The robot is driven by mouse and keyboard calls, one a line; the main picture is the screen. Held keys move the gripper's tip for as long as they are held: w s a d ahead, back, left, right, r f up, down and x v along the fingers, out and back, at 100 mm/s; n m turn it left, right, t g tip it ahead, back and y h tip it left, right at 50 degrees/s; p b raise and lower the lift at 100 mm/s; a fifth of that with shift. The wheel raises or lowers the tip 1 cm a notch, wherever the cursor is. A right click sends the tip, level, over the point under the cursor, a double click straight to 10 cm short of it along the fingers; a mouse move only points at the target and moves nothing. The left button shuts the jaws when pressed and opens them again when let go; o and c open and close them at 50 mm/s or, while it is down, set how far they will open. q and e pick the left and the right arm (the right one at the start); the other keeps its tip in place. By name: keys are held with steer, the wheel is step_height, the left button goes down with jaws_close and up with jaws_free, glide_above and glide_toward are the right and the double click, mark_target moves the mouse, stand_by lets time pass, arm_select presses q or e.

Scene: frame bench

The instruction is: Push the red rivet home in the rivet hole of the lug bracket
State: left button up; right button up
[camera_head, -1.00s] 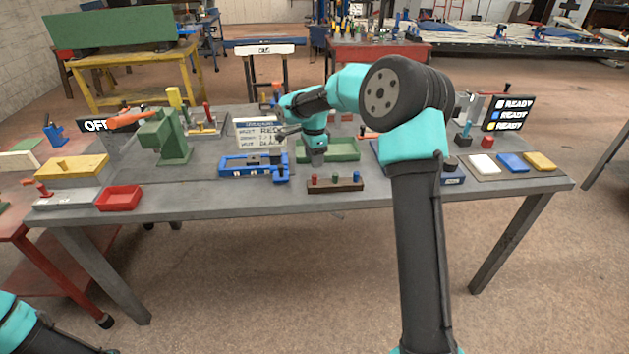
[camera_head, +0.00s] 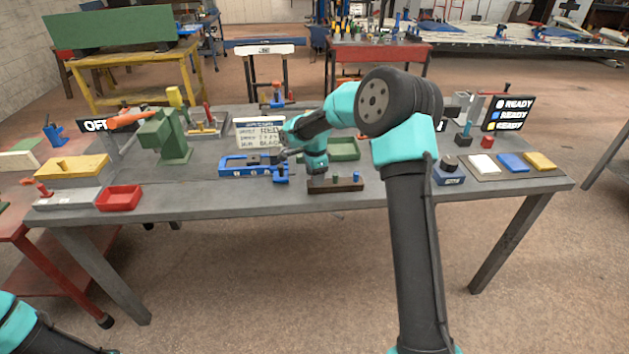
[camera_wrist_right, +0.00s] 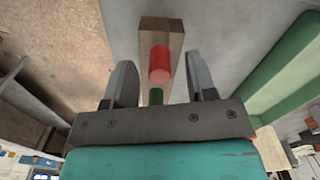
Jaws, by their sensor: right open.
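The red rivet (camera_wrist_right: 160,62) stands in a brown wooden rack (camera_wrist_right: 160,28) in the right wrist view, with a green rivet (camera_wrist_right: 156,97) beside it. My right gripper (camera_wrist_right: 161,80) is open, one finger on each side of the rack, with nothing held between them. In the head view the gripper (camera_head: 316,172) is over the left part of the rack (camera_head: 346,184) and hides the red rivet; a blue rivet (camera_head: 356,176) shows at the right end. I cannot single out the lug bracket or its hole around the blue fixture (camera_head: 240,167).
A green tray (camera_head: 345,149) lies just behind the rack. A sign (camera_head: 260,134) stands behind the blue fixture. A red tray (camera_head: 119,198) and a green press (camera_head: 165,138) are to the left. White, blue (camera_head: 512,162) and yellow pads lie at the right.

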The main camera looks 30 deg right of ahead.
steer(key=shift+f, duration=0.25)
steer(key=shift+c, duration=0.4)
jaws_close()
